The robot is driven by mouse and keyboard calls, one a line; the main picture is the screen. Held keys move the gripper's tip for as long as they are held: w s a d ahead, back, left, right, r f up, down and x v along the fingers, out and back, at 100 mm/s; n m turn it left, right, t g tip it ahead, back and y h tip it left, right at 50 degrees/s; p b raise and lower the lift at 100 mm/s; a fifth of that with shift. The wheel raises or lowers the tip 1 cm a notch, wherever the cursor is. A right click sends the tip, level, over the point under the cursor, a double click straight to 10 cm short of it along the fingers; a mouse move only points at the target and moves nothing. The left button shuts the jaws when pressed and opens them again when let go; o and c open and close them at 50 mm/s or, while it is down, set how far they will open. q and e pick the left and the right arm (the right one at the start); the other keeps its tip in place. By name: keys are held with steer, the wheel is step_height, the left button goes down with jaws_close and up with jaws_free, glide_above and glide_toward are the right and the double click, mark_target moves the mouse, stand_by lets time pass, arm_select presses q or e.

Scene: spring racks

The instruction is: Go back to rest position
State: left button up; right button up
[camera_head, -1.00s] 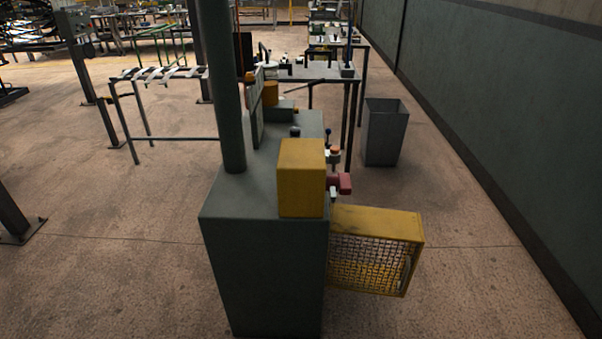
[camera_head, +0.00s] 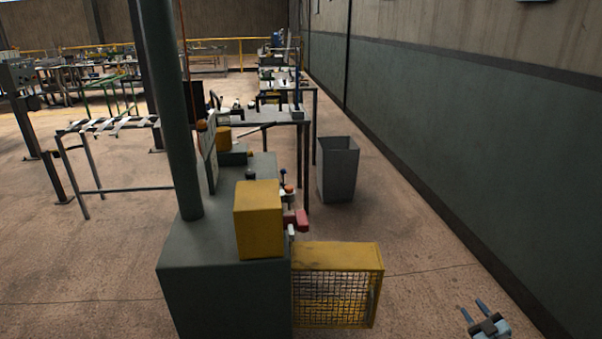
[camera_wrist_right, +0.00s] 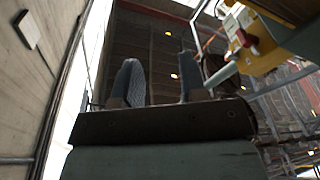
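My right gripper (camera_head: 474,309) shows at the bottom right of the head view, over the floor between the yellow mesh guard and the wall. Its two fingers stand apart with nothing between them. In the right wrist view the two fingers (camera_wrist_right: 158,85) point up toward the ceiling, apart and empty. My left gripper is in neither current view.
A green machine cabinet (camera_head: 222,292) with a yellow box (camera_head: 258,220) stands at centre. A yellow mesh guard (camera_head: 337,286) sticks out from its right side. A grey bin (camera_head: 338,170) stands behind. A long wall (camera_head: 440,140) runs along the right. Floor between them is clear.

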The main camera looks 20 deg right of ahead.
steer(key=s+a+f+n+g+y, duration=0.1)
steer(key=a+g+y, duration=0.1)
steer(key=a, duration=0.6)
steer(key=s+a+f+n+g+y, duration=0.1)
steer(key=a+f+g+y, duration=0.15)
steer(key=a, duration=0.55)
steer(key=s+a+r+g, duration=0.1)
steer(key=s+a+g, duration=0.2)
steer(key=s+a, duration=0.5)
steer(key=s+a+g, duration=0.3)
steer(key=s+a, duration=0.1)
steer(key=a, duration=0.7)
steer(key=w+a+r+m+t+y, duration=0.15)
steer(key=a+m, duration=0.25)
steer(key=a, duration=0.8)
arm_select(q)
step_height(320, 180, up, 13)
steer(key=a+p, duration=0.1)
steer(key=p, duration=1.4)
steer(key=shift+s+m+t, duration=0.3)
steer(key=shift+s, duration=0.15)
arm_select(e)
step_height(320, 180, up, 13)
steer(key=shift+s+t, duration=0.25)
steer(key=shift+t, duration=0.15)
arm_select(q)
steer(key=shift+r, duration=0.2)
arm_select(e)
steer(key=shift+d+r, duration=0.1)
